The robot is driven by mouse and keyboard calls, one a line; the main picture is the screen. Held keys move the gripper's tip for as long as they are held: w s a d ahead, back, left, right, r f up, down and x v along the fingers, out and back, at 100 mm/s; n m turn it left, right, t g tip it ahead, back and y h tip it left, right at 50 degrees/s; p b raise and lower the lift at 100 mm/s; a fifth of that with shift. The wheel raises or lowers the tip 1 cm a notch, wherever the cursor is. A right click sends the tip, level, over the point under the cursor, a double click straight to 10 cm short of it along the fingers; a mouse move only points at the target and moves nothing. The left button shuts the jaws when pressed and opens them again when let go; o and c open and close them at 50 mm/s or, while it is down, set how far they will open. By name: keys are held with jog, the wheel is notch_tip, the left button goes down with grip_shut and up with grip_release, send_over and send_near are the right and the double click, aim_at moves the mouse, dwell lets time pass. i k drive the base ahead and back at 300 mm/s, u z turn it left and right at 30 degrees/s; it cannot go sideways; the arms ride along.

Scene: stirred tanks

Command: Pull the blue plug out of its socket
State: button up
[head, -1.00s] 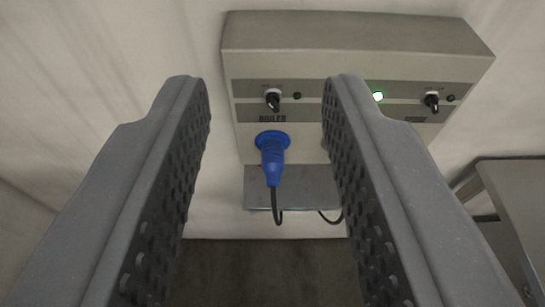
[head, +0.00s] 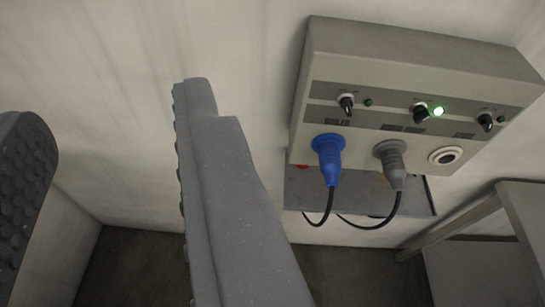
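The blue plug (head: 329,157) sits in its socket on the underside front of the grey wall box (head: 425,65), with a black cable hanging from it. My gripper (head: 112,112) is open and empty, with its two fingers wide apart on the left of the view. The blue plug is outside the fingers, to the right of the right finger, and apart from it. The box lies farther off than the fingertips.
A grey plug (head: 391,163) sits in the socket right of the blue one. An empty round socket (head: 445,156) is farther right. A lit green lamp (head: 438,111) and several black knobs are above. A grey table (head: 475,222) stands at lower right.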

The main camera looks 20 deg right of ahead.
aim_at(329, 154)
jog(key=u, duration=1.65)
jog(key=k, duration=1.85)
jog(key=z, duration=1.7)
jog(key=i, duration=1.05)
